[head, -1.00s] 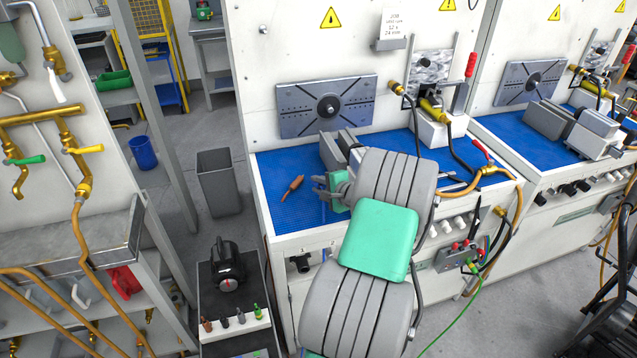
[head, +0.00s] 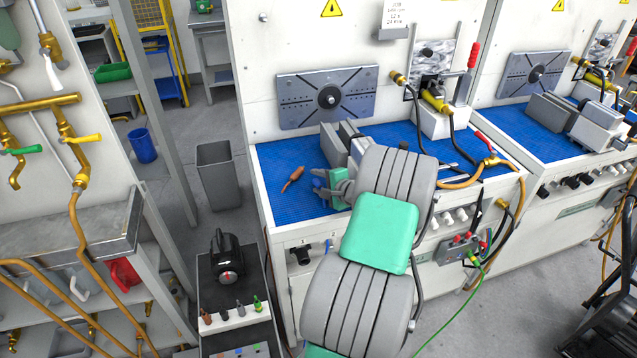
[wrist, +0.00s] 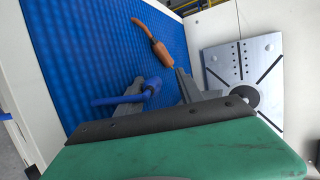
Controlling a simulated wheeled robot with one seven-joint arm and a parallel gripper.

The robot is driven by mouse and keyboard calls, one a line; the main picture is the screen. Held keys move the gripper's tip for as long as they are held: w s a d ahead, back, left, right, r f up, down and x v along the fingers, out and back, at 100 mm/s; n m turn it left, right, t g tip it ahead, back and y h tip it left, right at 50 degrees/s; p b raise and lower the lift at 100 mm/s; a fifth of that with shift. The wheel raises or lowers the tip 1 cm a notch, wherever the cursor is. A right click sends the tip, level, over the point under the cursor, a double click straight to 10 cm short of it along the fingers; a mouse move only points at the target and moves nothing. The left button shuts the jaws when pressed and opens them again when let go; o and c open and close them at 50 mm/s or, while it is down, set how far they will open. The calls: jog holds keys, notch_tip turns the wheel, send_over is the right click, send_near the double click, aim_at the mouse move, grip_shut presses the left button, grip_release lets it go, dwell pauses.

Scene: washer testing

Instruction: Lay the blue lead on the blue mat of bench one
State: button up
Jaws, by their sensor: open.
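The blue lead (wrist: 118,99) shows in the wrist view at my left finger, in front of the blue mat (wrist: 85,55). Part of it is hidden by the finger; I cannot tell whether it rests fully on the mat. In the head view a small blue end of the lead (head: 318,183) shows by my fingertips. My gripper (wrist: 163,80) is open, low over the left part of the bench-one mat (head: 275,165). In the head view, my gripper (head: 321,188) is partly hidden behind my own arm.
An orange-brown lead (head: 293,179) lies on the mat left of my gripper. A grey vise-like block (head: 340,145) stands just behind it. A slotted metal plate (head: 327,97) is on the back panel. The mat's left front corner is clear.

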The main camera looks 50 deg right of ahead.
aim_at(319, 182)
jog(key=shift+f, duration=0.1)
notch_tip(319, 182, up, 3)
jog(key=shift+r+b, duration=0.1)
jog(key=shift+b, duration=0.4)
jog(key=s+a+r+b, duration=0.1)
jog(key=s+a+r, duration=0.8)
jog(key=s+r, duration=0.1)
jog(key=shift+s, duration=0.35)
